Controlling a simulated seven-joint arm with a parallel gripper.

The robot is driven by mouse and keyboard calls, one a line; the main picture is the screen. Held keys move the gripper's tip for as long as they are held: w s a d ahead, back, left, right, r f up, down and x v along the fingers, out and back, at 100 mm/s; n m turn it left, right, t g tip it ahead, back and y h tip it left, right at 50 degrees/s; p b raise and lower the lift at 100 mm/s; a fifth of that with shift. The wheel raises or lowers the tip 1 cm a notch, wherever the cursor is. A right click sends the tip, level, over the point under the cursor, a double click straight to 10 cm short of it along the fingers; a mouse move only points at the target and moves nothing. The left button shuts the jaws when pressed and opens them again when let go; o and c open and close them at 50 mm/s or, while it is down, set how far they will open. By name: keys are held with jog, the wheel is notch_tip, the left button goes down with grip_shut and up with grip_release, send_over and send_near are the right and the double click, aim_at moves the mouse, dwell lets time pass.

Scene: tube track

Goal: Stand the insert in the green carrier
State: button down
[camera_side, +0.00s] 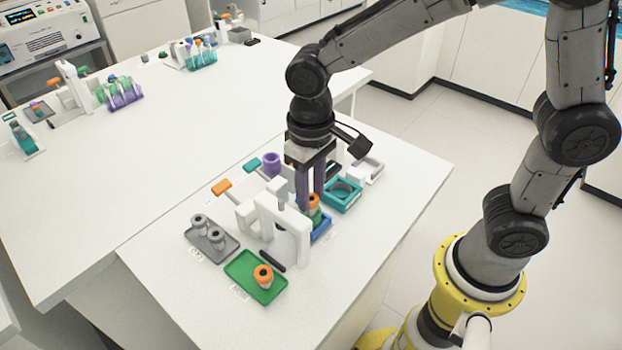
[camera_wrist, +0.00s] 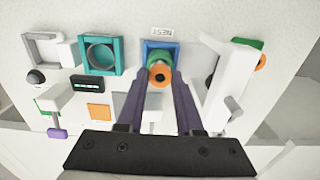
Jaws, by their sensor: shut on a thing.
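My gripper (camera_side: 311,196) points down with its purple fingers shut on an orange-topped insert (camera_side: 315,201) with a dark centre. The insert also shows between the fingertips in the wrist view (camera_wrist: 159,73). Below its orange top, a green part (camera_side: 316,213) shows in the side view, over the blue nest (camera_side: 321,230). The fingers hide part of it, and I cannot tell how deep it sits. A flat green tray (camera_side: 241,265) lies at the table's front, with another orange-topped piece (camera_side: 263,276) standing on it.
A white arch (camera_side: 295,232) stands just left of my gripper. A grey tray (camera_side: 205,245) holds grey pieces. A teal square holder (camera_side: 343,194) is right of the nest, with a white frame (camera_side: 369,169) behind it. A black bar (camera_side: 272,260) lies behind the green tray.

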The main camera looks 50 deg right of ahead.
jog(key=shift+f, duration=0.35)
jog(key=shift+f, duration=0.15)
dwell(0.5)
jog(key=shift+c, duration=2.4)
grip_release()
notch_tip(320, 180, up, 14)
jog(key=shift+d, duration=0.1)
